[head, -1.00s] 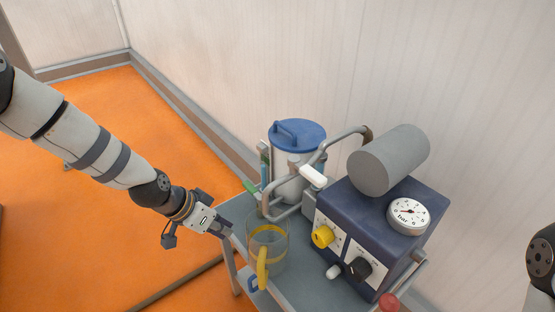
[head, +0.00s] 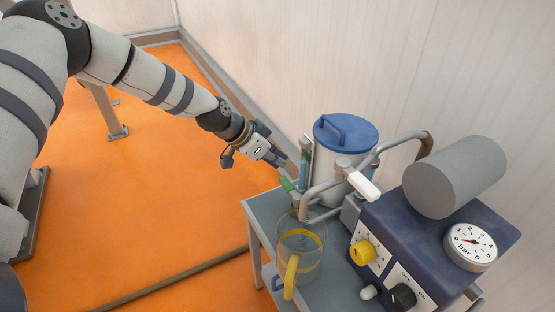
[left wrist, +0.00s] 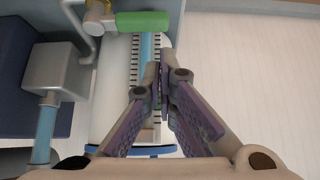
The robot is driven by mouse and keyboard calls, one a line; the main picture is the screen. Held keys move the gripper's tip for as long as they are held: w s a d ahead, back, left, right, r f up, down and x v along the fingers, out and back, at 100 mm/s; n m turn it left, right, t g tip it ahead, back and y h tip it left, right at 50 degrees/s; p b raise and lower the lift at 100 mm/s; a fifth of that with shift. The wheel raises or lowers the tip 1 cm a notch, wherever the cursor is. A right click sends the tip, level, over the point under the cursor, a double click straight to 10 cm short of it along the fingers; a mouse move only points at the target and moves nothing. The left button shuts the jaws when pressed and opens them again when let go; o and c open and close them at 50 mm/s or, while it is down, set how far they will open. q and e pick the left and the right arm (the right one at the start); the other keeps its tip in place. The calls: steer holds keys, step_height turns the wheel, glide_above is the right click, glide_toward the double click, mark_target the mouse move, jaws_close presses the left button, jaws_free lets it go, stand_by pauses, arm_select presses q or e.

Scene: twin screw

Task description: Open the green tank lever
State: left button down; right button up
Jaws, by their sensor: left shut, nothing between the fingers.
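The green lever (head: 287,184) sticks out at the left side of the tank, low by its pipework. In the left wrist view, the green lever (left wrist: 142,22) lies crosswise at the top, joined to a brass-coloured valve (left wrist: 97,25). The tank (head: 345,135) is a pale cylinder with a blue handled lid. My left gripper (head: 281,162) is shut and empty, just above and left of the lever in the head view. In the left wrist view its fingertips (left wrist: 165,66) meet below the lever in the picture, with a visible gap. My right gripper is out of view.
A sight tube with a scale (left wrist: 147,48) runs by the tank, close to my fingertips. A glass jug with a yellow handle (head: 292,275) stands on the grey cart (head: 262,212). Bent pipes and a blue control box (head: 410,230) stand right. Orange floor left is open.

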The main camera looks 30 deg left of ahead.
mark_target(290, 192)
arm_select(q)
steer(key=b+x, duration=0.1)
steer(key=x, duration=0.5)
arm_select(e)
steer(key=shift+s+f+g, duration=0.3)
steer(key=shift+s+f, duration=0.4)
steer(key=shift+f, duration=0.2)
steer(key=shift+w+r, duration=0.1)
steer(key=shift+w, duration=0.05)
